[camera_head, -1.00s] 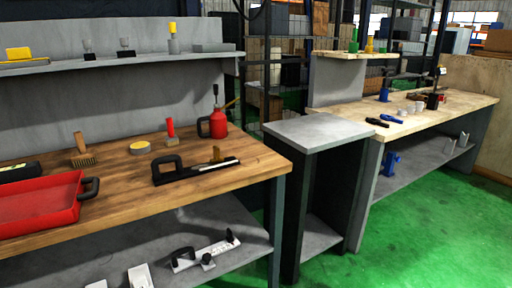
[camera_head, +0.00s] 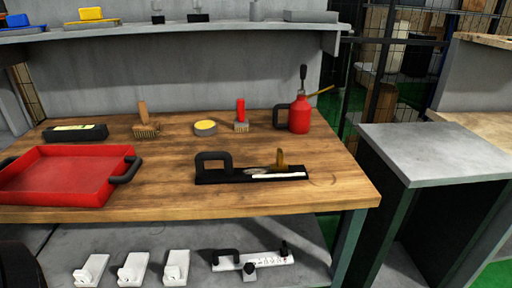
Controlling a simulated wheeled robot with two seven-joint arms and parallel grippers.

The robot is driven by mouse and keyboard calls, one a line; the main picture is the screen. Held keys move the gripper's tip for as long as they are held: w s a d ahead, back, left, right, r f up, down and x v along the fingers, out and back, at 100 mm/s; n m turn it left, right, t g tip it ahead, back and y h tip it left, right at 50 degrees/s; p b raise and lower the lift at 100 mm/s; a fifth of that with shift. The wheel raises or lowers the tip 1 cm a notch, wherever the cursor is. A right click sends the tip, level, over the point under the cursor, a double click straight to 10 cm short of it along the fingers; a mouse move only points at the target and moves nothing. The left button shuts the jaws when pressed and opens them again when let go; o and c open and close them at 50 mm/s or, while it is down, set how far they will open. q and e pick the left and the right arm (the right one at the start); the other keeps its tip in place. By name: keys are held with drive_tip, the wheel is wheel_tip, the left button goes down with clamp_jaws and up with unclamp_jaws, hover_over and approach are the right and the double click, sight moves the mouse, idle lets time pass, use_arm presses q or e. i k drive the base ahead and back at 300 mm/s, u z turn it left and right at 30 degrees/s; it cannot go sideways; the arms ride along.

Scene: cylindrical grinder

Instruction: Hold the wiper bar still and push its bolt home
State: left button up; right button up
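The wiper bar (camera_head: 222,178) is a long black bar lying flat on the wooden bench, right of its middle and near the front edge. A black loop handle (camera_head: 213,156) stands at its left end, and a pale strip runs along its right part. A brass-coloured upright piece (camera_head: 281,160), which looks like the bolt, stands up from the bar towards its right end. How deep it sits cannot be told. Neither of my grippers is in view, and nothing touches the bar from above.
On the wooden bench (camera_head: 330,195), a red tray (camera_head: 60,180) is at left. Brushes, a yellow-topped tin (camera_head: 205,128) and a red oil can (camera_head: 299,115) stand behind the bar. White fixtures (camera_head: 262,262) lie on the lower shelf. A grey-topped stand (camera_head: 430,155) is right of the bench.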

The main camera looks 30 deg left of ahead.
sight(279, 166)
drive_tip(key=u, duration=0.65)
drive_tip(key=i, duration=0.55)
drive_tip(key=u, duration=0.65)
